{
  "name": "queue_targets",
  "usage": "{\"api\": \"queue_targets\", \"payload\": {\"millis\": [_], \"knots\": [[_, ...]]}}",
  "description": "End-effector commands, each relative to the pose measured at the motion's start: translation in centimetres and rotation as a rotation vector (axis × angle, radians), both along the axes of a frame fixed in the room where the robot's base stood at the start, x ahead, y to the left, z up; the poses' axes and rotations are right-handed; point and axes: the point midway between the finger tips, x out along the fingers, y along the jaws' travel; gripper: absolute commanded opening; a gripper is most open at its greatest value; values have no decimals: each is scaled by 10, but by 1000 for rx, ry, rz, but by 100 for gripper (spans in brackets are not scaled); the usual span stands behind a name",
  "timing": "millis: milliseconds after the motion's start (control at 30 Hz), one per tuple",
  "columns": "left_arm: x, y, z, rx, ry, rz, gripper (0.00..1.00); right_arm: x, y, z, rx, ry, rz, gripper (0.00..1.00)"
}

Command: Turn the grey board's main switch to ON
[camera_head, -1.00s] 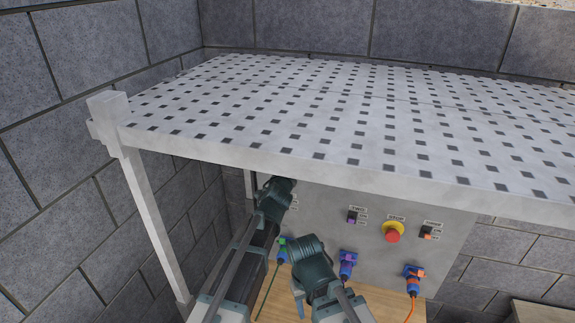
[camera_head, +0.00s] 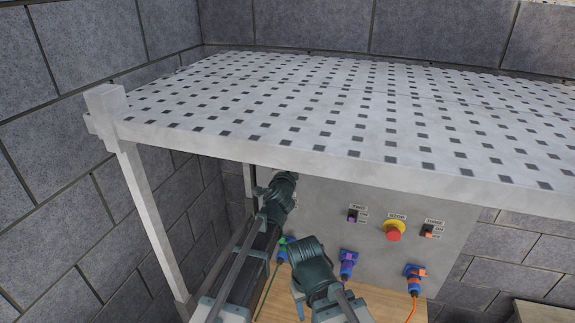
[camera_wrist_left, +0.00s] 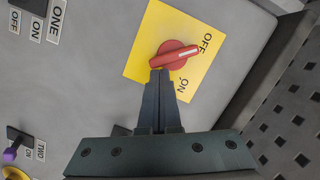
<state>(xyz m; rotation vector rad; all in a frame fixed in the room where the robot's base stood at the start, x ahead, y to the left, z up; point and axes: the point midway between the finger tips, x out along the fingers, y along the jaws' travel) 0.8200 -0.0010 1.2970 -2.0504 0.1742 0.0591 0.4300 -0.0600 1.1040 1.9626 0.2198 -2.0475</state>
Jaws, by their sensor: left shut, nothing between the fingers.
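The main switch (camera_wrist_left: 174,54) is a red rotary knob on a yellow plate (camera_wrist_left: 145,40) on the grey board (camera_wrist_left: 95,70), in the left wrist view. Its white-marked end points at the OFF label, with the ON label below. My left gripper (camera_wrist_left: 160,73) is shut and empty. Its fingertips overlap the lower edge of the knob at its unmarked end; I cannot tell whether they touch it. In the head view the grey board (camera_head: 320,222) shows below the shelf, but the main switch and the left fingertips are hidden. The right gripper does not show.
A perforated metal shelf (camera_head: 330,120) overhangs the board. A red stop button (camera_head: 394,233), switch TWO (camera_head: 352,216) and switch THREE (camera_head: 427,231) sit to the right. Plugs (camera_head: 346,264) with cables line the lower board. A shelf leg (camera_head: 150,215) stands at left.

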Motion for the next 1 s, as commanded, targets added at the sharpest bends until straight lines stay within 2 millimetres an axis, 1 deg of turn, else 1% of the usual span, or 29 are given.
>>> {"api": "queue_targets", "payload": {"millis": [33,300,1000], "knots": [[0,0,-3,20,-6,1,0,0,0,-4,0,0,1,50],[0,1,-5,96,-31,2,0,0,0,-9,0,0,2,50],[0,2,-6,164,-52,3,0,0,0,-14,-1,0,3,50]]}}
